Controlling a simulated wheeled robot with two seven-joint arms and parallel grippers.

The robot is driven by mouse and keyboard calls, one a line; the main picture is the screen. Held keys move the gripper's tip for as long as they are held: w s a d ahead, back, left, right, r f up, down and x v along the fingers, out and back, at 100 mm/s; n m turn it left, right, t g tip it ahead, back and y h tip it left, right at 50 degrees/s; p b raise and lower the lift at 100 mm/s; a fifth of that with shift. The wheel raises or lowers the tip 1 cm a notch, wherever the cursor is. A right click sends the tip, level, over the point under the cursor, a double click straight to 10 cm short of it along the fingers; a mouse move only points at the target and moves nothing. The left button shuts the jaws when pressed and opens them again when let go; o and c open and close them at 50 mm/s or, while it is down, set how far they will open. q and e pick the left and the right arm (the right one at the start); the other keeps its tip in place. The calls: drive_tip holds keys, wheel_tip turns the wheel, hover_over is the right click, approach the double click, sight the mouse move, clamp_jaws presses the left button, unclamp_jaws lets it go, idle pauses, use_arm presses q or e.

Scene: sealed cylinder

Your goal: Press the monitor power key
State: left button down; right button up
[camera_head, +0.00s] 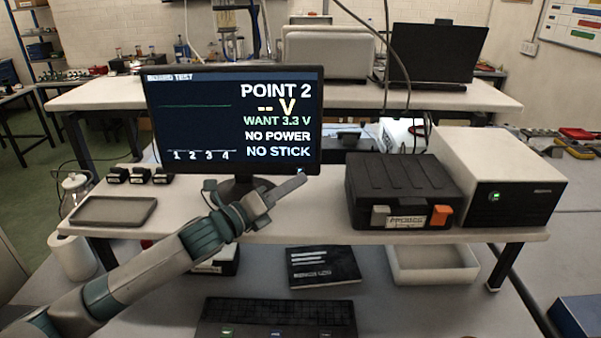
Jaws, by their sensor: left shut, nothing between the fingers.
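The monitor (232,110) stands on the raised shelf, its screen lit with "POINT 2", "NO POWER" and "NO STICK". A tiny light spot (300,171) shows at the lower right of its frame; I cannot make out a separate power key. My left gripper (303,179) is shut and empty, reaching in from the lower left in front of the monitor's stand. Its tip is at the lower right corner of the monitor, just below the light spot. I cannot tell whether it touches the frame. My right gripper is out of view.
On the shelf, a black probe case (400,180) and a white box with a green light (495,180) stand right. A grey tray (115,210) and several small black blocks (140,175) are left. A keyboard (275,315) and a white tray (432,268) lie below.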

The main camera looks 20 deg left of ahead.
use_arm(q)
drive_tip(key=shift+w+a, duration=0.2)
drive_tip(key=shift+w, duration=0.6)
idle(0.8)
drive_tip(key=shift+s, duration=0.15)
drive_tip(key=shift+s+d+p, duration=0.2)
drive_tip(key=shift+s+p, duration=0.1)
drive_tip(key=shift+s, duration=0.4)
drive_tip(key=shift+s, duration=0.1)
drive_tip(key=shift+s+d+p, duration=0.15)
drive_tip(key=shift+s+d, duration=0.15)
drive_tip(key=shift+s, duration=0.65)
drive_tip(key=shift+s+d+p, duration=0.15)
drive_tip(key=shift+s+d, duration=0.1)
drive_tip(key=shift+s, duration=0.65)
drive_tip(key=shift+s+d+p, duration=0.15)
drive_tip(key=shift+s+d, duration=0.15)
drive_tip(key=shift+s, duration=0.65)
idle(0.4)
